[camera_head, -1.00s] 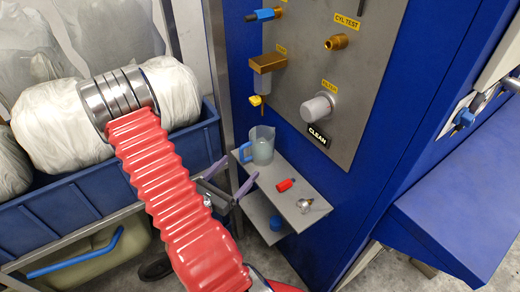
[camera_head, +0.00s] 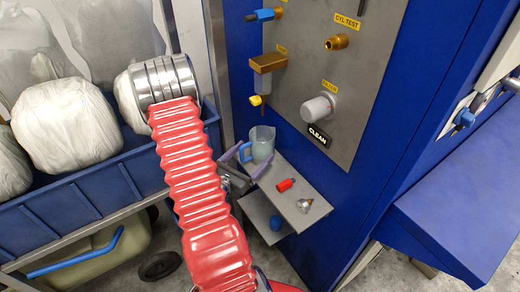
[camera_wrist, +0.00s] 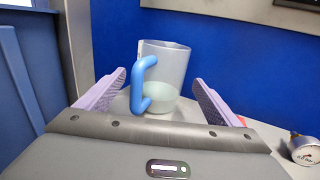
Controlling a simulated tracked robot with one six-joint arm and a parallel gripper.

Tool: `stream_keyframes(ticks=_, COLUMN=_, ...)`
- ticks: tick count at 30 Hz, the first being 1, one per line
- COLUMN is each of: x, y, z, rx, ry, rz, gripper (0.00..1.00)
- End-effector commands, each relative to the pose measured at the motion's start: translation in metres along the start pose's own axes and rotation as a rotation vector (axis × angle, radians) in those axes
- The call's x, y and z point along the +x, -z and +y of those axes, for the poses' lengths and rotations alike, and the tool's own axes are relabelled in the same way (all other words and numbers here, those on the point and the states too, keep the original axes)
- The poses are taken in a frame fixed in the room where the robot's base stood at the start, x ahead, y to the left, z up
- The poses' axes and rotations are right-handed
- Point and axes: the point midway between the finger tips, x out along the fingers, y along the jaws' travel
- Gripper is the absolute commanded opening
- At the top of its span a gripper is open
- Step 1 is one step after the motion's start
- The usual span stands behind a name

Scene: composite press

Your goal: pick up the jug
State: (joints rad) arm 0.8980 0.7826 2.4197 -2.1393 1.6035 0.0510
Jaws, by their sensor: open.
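The jug (camera_head: 263,144) is a clear, upright vessel with a blue handle and some pale liquid inside. It stands at the far left end of a grey shelf (camera_head: 290,197) on the blue cabinet. In the wrist view the jug (camera_wrist: 166,75) is straight ahead, its blue handle turned toward me and to the left. My gripper (camera_head: 244,161) is open, with its purple fingers just in front of the jug. In the wrist view my gripper (camera_wrist: 157,95) has one finger left and one right of the jug's lower part, with gaps showing. Contact is not visible.
A red item (camera_head: 285,185) and a small gauge-like fitting (camera_head: 305,204) lie on the shelf right of the jug. A blue item (camera_head: 276,223) is on the lower shelf. A blue bin (camera_head: 110,187) with white bundles stands left. The cabinet panel rises behind the jug.

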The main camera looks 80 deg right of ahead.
Motion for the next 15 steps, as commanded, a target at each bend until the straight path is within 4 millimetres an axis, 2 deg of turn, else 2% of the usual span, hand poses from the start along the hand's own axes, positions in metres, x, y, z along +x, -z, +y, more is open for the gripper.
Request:
stream_keyframes(ticks=10, x=0.002, y=0.0, z=-0.001, rx=0.0, ry=0.001, rz=0.0, gripper=0.87)
stream_keyframes(ticks=15, x=0.013, y=-0.001, z=-0.002, rx=0.002, ry=0.003, rz=0.0, gripper=0.87)
